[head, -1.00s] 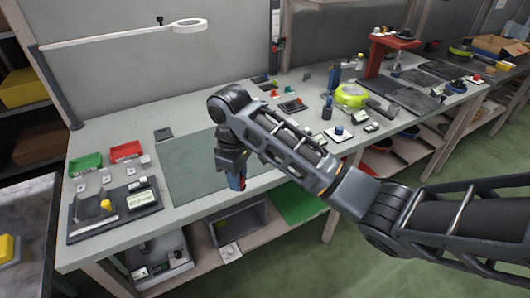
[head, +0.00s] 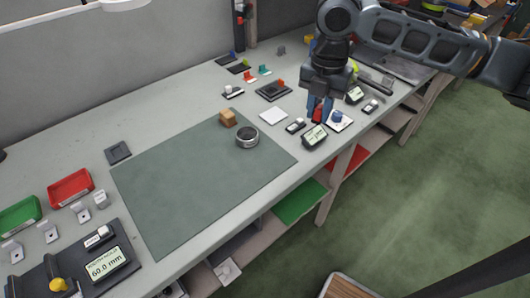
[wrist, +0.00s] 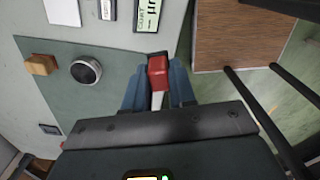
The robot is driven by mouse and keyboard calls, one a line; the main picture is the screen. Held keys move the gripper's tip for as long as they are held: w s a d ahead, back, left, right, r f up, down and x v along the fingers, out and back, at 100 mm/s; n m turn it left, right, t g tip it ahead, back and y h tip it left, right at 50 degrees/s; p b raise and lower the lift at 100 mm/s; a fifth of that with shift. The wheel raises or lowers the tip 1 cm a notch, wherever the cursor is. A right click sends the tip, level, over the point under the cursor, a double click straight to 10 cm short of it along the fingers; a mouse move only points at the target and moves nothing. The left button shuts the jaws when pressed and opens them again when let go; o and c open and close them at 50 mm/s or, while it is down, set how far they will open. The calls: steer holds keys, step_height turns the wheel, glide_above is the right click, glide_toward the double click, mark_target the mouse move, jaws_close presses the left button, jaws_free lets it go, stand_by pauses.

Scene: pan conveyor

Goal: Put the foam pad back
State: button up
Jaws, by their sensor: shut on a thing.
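My gripper (head: 318,108) is above the bench, to the right of the green mat (head: 175,205). Its blue fingers are shut on a small red block (head: 317,114), which also shows between the fingers in the wrist view (wrist: 158,70). A pale strip shows below the block there. I cannot tell for sure which thing is the foam pad. A flat white square (head: 273,116) lies just right of the mat, and a dark square pad (head: 118,152) lies beyond its left corner.
A wooden block (head: 228,118) and a metal ring (head: 247,137) stand on the mat. A small display (head: 314,136) and a white plate with a blue knob (head: 337,118) are close to my gripper. Red (head: 70,187) and green (head: 20,214) bins stand left. Most of the mat is clear.

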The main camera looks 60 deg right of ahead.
steer(key=shift+s+d+f, duration=0.1)
steer(key=shift+s+d, duration=0.05)
steer(key=shift+s, duration=0.25)
steer(key=p, duration=0.3)
glide_above(272, 163)
step_height(272, 163, down, 7)
steer(key=shift+s+f, duration=0.1)
steer(key=shift+f, duration=1.9)
steer(key=shift+f, duration=0.25)
steer(key=o, duration=0.9)
steer(key=shift+o, duration=0.2)
steer(key=shift+r, duration=0.1)
